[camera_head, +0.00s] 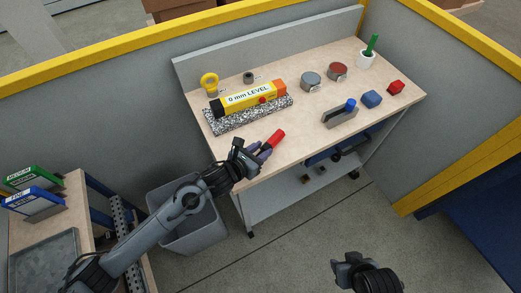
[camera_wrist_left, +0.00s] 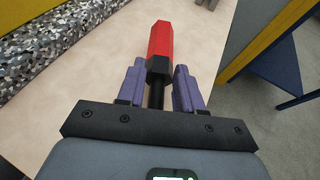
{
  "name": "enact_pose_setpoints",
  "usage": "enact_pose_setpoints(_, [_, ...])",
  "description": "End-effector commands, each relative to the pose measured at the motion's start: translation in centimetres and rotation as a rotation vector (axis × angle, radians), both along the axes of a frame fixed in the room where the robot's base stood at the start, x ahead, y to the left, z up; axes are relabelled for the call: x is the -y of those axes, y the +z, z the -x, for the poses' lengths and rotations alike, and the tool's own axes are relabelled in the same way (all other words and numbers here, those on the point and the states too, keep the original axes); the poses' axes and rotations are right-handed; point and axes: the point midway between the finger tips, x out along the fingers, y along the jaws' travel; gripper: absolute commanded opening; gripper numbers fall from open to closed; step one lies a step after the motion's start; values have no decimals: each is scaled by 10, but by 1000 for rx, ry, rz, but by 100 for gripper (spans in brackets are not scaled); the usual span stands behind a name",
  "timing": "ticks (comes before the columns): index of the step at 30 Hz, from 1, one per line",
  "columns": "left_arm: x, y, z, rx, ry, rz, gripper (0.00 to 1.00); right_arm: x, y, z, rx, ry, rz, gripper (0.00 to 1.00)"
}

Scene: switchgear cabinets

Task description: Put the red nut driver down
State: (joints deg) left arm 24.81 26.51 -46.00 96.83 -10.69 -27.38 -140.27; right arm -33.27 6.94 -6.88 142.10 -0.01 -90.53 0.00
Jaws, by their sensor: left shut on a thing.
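The red nut driver (camera_head: 275,138) is at the near left part of the wooden workbench top (camera_head: 305,145). My left gripper (camera_head: 261,151) reaches over the bench's near edge and is shut on the nut driver. In the left wrist view the red nut driver (camera_wrist_left: 160,43) stands out ahead of the purple fingers (camera_wrist_left: 157,90), its black part between them. I cannot tell whether it touches the bench top. My right gripper (camera_head: 345,270) is empty over the floor at the bottom right; its finger opening is not clear.
A yellow level (camera_head: 250,98) lies on a speckled block (camera_head: 225,123) behind the nut driver. A grey bin (camera_head: 190,240) is below left.

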Motion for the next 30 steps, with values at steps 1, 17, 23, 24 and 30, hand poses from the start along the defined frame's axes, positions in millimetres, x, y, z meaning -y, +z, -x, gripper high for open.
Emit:
enact_pose_setpoints(1, [0,-1,0,1,0,1,1,0,-1,0,0,-1,-1,43])
enact_pose_setpoints(17, [0,-2,0,0,0,0,61,-1,-3,0,-1,-4,-5,43])
enact_pose_setpoints(23, [-4,2,5,0,1,-2,61,-1,2,0,0,-2,-4,43])
enact_pose_setpoints(24, [-7,5,8,1,0,-2,61,-1,2,0,1,-1,-1,43])
enact_pose_setpoints(30, [-26,17,33,0,1,-4,61,1,7,0,1,4,5,43])
